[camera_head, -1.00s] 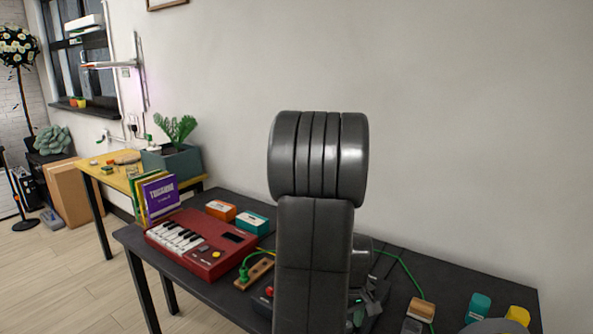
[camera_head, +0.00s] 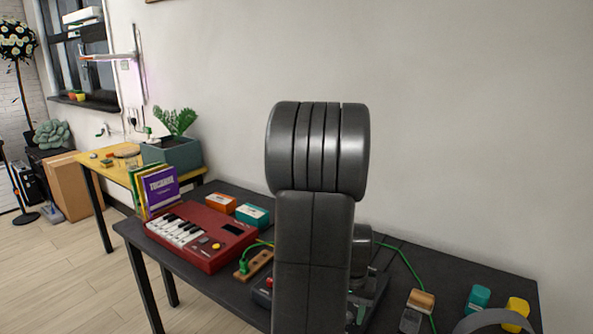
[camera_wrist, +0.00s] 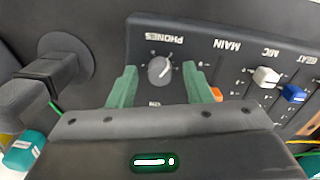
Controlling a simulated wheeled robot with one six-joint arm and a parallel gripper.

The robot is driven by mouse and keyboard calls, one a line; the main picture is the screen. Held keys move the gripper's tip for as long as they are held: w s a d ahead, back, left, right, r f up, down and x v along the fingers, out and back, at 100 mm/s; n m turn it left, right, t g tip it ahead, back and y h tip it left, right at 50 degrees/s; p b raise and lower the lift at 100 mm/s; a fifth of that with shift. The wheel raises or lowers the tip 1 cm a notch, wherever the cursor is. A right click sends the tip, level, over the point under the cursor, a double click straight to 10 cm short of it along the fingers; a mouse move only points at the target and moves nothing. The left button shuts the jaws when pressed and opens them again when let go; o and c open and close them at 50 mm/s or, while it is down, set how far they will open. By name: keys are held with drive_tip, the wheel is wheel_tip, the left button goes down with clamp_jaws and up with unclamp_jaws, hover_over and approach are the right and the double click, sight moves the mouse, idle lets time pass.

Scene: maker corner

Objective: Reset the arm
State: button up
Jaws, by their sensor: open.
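My arm (camera_head: 318,200) rises in front of the dark table in the head view and hides my gripper there. In the wrist view my gripper (camera_wrist: 160,88) is open, its two green fingers apart with nothing held between them. A dark mixer panel (camera_wrist: 225,75) lies beyond the fingers, its lettering upside down. A grey round knob (camera_wrist: 160,70) by the word PHONES appears between the fingers. I cannot tell how far the fingertips are from it. White and blue slider caps are to the right.
The dark table (camera_head: 460,268) carries a red keyboard (camera_head: 200,237), orange and teal boxes, a wooden strip (camera_head: 253,266) with a green plug, and teal and yellow items at right. A grey curved band (camera_head: 495,316) is at the front right. Green cable crosses the table.

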drive_tip(key=m+b, duration=0.1)
drive_tip(key=m, duration=1)
drive_tip(key=shift+m+b, duration=0.4)
drive_tip(key=shift+r, duration=0.15)
